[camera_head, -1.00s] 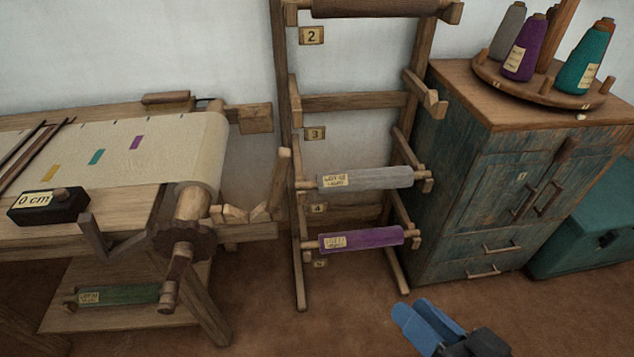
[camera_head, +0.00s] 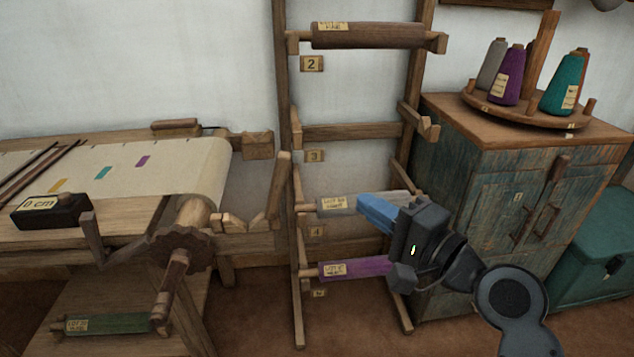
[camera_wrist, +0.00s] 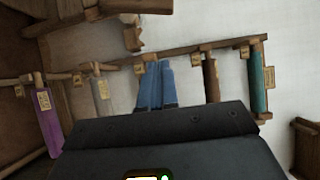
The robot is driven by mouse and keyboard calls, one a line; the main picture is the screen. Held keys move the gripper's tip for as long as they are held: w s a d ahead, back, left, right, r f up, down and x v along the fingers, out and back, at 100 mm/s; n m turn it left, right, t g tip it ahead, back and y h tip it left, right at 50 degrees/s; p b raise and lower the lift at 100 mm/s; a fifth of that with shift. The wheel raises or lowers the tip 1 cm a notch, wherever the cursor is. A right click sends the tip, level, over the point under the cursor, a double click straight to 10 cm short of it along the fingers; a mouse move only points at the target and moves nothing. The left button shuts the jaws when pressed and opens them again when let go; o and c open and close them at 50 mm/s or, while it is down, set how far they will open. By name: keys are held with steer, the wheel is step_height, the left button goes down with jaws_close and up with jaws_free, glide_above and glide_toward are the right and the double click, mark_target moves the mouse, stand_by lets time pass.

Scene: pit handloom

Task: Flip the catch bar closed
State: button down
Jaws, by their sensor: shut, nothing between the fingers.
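A short wooden bar (camera_head: 277,190) stands nearly upright, leaning slightly right, at the right end of the loom, beside a notched wooden bracket (camera_head: 236,222); it looks like the catch bar and stands raised off the notches. My gripper (camera_head: 362,203) has blue fingers, which are shut and empty. It is to the right of the bar, apart from it, in front of the rack in the head view, pointing left. The blue fingers also show in the wrist view (camera_wrist: 157,68), together. I cannot make out the catch bar in the wrist view.
The rack (camera_head: 299,270) behind holds a grey roller (camera_head: 335,204) and a purple roller (camera_head: 355,268), both partly hidden by my gripper. A toothed wheel with a crank (camera_head: 182,250) is left of the bracket. A blue-green cabinet (camera_head: 500,210) stands right.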

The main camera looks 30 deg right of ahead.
mark_target(277, 188)
steer(key=shift+w+d+r, duration=0.15)
steer(key=shift+w+r, duration=0.05)
steer(key=shift+r, duration=0.45)
steer(key=a+p+x, duration=0.1)
steer(key=a+x, duration=0.2)
steer(key=x, duration=0.9)
steer(key=shift+r, duration=0.2)
steer(key=shift+a+r+p, duration=0.15)
steer(key=shift+p, duration=0.25)
